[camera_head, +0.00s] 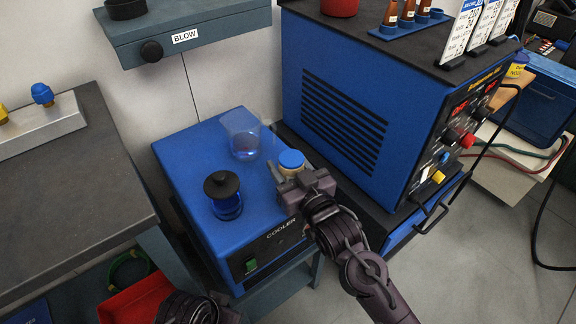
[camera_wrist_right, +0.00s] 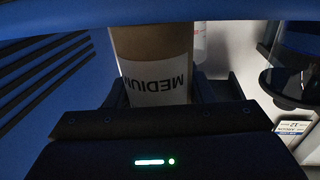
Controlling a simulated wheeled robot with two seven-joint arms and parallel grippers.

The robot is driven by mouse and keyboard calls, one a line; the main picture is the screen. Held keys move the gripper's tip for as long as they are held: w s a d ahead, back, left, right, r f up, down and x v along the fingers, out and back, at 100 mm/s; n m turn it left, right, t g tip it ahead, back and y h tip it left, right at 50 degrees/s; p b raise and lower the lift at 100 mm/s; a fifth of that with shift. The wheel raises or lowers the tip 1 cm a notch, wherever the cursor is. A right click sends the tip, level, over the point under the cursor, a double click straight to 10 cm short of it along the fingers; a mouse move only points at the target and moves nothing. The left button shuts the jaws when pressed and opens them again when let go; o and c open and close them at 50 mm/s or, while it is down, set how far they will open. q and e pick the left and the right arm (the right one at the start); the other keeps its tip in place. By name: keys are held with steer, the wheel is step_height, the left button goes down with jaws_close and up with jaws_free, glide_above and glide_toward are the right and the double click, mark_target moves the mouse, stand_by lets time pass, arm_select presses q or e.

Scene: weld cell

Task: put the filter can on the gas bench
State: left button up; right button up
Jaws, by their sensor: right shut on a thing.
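My right gripper (camera_head: 294,185) is shut on a small tan can with a blue lid (camera_head: 291,160), over the back right part of the blue cooler (camera_head: 185,150). In the right wrist view the can (camera_wrist_right: 152,50) stands between the jaws (camera_wrist_right: 165,90), with a white label reading MEDIUM upside down. It looks upright; I cannot tell whether its base touches the cooler. I take it as the filter can. The dark bench (camera_head: 70,160) at left, bearing a grey block with yellow and blue knobs, may be the gas bench. Part of my left arm shows at the bottom edge, its jaws out of view.
A clear beaker (camera_head: 241,135) and a blue jar with a black lid (camera_head: 225,195) stand on the cooler, left of my gripper. A large blue power unit (camera_head: 350,90) rises close on the right. A red bin (camera_head: 135,300) sits low at left. The left bench's front is clear.

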steer(key=shift+f, duration=0.15)
steer(key=o, duration=1)
